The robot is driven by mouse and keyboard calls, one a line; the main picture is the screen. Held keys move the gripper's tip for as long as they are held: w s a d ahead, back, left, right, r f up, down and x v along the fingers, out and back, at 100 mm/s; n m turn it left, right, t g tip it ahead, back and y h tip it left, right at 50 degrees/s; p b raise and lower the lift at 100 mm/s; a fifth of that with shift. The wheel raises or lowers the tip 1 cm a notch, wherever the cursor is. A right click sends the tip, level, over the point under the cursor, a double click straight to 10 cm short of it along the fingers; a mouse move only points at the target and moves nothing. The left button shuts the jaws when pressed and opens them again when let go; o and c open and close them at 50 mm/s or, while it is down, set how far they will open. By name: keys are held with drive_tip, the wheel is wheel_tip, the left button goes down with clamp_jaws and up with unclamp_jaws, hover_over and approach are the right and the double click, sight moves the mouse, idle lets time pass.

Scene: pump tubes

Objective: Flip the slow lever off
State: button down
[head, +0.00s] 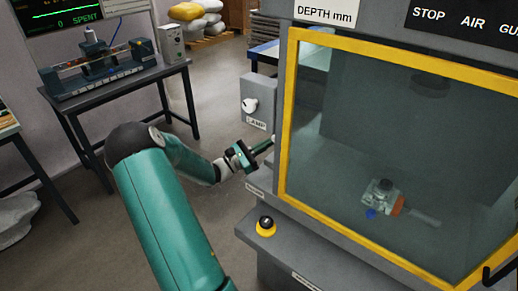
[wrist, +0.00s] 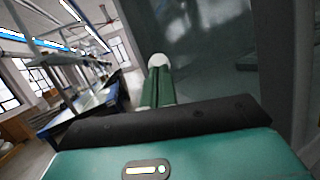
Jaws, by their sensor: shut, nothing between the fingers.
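My gripper (head: 268,147) is shut and empty, its green fingers reaching toward the left side of the grey machine. In the wrist view the closed fingers (wrist: 158,88) point ahead, and a white rounded knob (wrist: 157,60) shows right at their tips. I cannot tell whether the fingers touch it or whether it is the slow lever. In the head view the fingertips end at the machine's edge, and any lever there is hidden or too small to tell. A small label (head: 255,188) below the gripper is unreadable.
A grey box with a white knob (head: 249,104), labelled like "LAMP", is just above my gripper. The yellow-framed window (head: 288,110) is to the right. A black-and-yellow button (head: 265,226) sits on the ledge below. A bench (head: 120,80) with equipment stands at the back left; the floor between is clear.

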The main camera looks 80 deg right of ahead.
drive_tip(key=shift+d+r, duration=0.1)
idle(0.3)
drive_tip(key=s+d+r+n+t+y, duration=0.1)
drive_tip(key=s+d+t, duration=0.1)
drive_tip(key=d, duration=0.5)
drive_tip(key=shift+s+r+n+t+y, duration=0.3)
drive_tip(key=shift+s+r+y, duration=0.1)
drive_tip(key=shift+s, duration=0.3)
idle(0.4)
drive_tip(key=w+a+r, duration=0.5)
drive_tip(key=w+a, duration=0.3)
drive_tip(key=w, duration=0.2)
drive_tip(key=shift+w+r, duration=0.25)
drive_tip(key=shift+a, duration=0.2)
idle(0.3)
